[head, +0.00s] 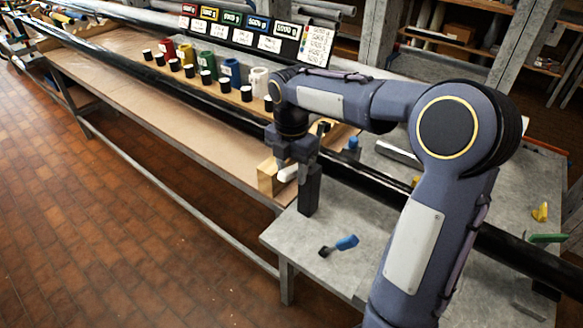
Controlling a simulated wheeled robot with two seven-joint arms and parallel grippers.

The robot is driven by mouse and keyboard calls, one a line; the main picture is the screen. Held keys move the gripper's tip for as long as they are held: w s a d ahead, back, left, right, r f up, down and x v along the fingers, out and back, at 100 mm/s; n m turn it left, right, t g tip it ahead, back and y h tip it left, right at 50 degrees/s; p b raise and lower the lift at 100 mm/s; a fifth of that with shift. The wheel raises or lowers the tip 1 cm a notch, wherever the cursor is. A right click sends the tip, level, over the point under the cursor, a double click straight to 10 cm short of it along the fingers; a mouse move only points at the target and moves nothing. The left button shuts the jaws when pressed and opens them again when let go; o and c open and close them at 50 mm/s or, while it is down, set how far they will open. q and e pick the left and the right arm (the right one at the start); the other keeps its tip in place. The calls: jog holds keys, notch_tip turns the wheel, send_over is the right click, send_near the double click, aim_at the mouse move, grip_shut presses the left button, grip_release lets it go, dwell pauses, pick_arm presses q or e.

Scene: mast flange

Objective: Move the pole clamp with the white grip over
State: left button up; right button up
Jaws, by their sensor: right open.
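My right gripper (299,178) points down at the near side of the long black pole (352,183), above the corner of the grey table. It is open, with one dark finger clearly visible. A short white piece (288,173), which looks like the white grip, sits at the fingers beside a wooden block (267,178). I cannot tell whether the fingers touch it. The rest of the clamp is hidden behind the gripper and wrist. My left gripper is not in view.
Coloured cylinders, including a white one (259,82), and several black-ended pieces stand along a wooden board behind the pole. Label cards (231,34) stand behind them. A blue-handled brush-like tool (345,243) lies on the grey table (290,235). The brown bench top (150,110) is largely clear.

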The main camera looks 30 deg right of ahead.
grip_shut()
dwell(0.3)
